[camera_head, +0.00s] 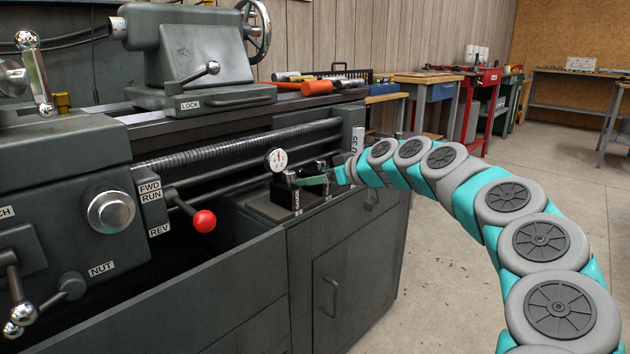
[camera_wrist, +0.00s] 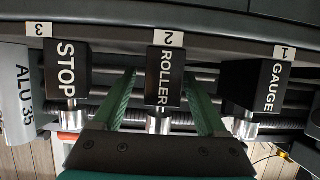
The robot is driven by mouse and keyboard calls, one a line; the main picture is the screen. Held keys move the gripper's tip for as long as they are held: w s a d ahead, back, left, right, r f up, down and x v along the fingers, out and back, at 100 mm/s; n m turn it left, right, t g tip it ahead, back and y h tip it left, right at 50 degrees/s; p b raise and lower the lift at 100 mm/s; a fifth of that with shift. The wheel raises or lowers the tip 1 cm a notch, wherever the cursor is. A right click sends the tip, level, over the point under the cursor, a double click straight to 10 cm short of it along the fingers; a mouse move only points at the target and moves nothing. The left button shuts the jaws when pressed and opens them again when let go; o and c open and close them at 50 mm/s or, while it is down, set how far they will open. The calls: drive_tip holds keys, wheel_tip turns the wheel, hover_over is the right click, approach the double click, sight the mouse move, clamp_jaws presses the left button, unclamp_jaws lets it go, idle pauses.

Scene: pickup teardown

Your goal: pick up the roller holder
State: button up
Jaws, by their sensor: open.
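The roller holder (camera_wrist: 165,75) is a black block with a white ROLLER label and a silver round part below it in the wrist view. It sits in the middle, under the number 2 tag. My gripper (camera_wrist: 160,80) is open, with one green finger on each side of the block and a visible gap on both sides. I cannot tell how deep the fingers reach along it. In the head view my gripper (camera_head: 322,181) is over the row of holders on the lathe's front ledge and partly hides the roller holder.
The STOP holder (camera_wrist: 70,70) is left of the roller holder and the GAUGE holder (camera_wrist: 258,87) is right of it, both close to the fingers. A dial gauge (camera_head: 276,160) stands above the ledge. A red-knobbed lever (camera_head: 204,221) juts out to the left.

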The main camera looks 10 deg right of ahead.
drive_tip(key=x, duration=0.3)
drive_tip(key=shift+w+a+r, duration=0.1)
drive_tip(key=shift+w+a, duration=0.05)
clamp_jaws()
idle(0.5)
idle(0.8)
